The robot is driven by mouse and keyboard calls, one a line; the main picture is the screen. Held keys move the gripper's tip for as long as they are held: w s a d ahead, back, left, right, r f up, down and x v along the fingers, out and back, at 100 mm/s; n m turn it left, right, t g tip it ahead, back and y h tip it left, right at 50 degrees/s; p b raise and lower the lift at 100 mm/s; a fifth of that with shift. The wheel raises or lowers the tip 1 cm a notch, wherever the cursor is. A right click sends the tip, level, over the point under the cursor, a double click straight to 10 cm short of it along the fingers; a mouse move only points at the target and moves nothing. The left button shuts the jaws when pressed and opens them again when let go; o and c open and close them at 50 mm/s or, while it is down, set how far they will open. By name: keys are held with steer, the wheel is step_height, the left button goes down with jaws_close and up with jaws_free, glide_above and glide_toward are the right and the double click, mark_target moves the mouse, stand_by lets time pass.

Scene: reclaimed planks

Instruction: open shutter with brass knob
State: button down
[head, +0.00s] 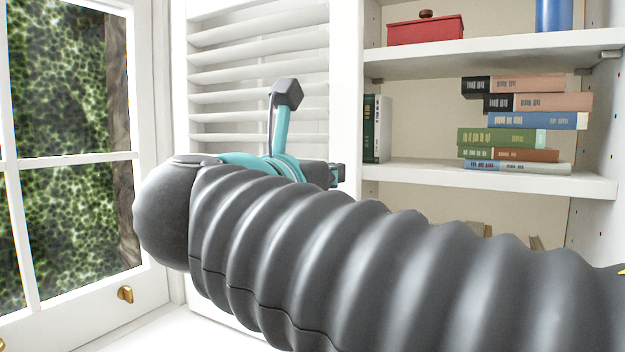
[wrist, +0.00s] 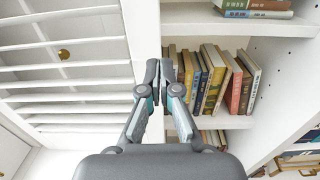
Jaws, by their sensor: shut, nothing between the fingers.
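The white louvred shutter (head: 258,42) stands between the window and the bookshelf in the head view. My arm covers its lower part there. It fills the upper left of the wrist view (wrist: 90,88), where a round brass knob (wrist: 64,54) shows among the slats. My gripper (wrist: 160,70) is shut and empty, with its fingertips together. In the wrist view the tips lie right of the knob, in front of the shelf's left edge, and do not overlap the knob. The shutter's knob is not visible in the head view. I cannot tell whether the shutter is ajar.
A window (head: 70,150) with a brass catch (head: 125,294) is at the left. The white bookshelf (head: 490,180) at the right holds stacked books (head: 525,120), a red box (head: 425,31) and a blue container (head: 553,14). Upright books (wrist: 215,80) stand on a lower shelf.

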steer(key=v, duration=0.7)
steer(key=a+f+m+g+y, duration=0.3)
steer(key=a+f+m+y, duration=0.2)
steer(key=f, duration=0.8)
steer(key=s+d+f+m+g+y, duration=0.1)
steer(key=d+f+m+g, duration=0.2)
steer(key=f, duration=0.4)
steer(key=s+d+f+m+g+y, duration=0.1)
steer(key=f+m+g, duration=0.1)
steer(key=f+m, duration=0.35)
steer(key=s+d+f+m+g+y, duration=0.2)
steer(key=s+d+f+m+g, duration=0.15)
steer(key=d+f+m, duration=0.65)
steer(key=s+d+f+m+h, duration=0.1)
steer(key=s+d+f+m, duration=0.1)
steer(key=d+m, duration=0.5)
steer(key=d+f, duration=0.1)
steer(key=d, duration=0.2)
steer(key=shift+t, duration=0.35)
steer(key=shift+a, duration=0.15)
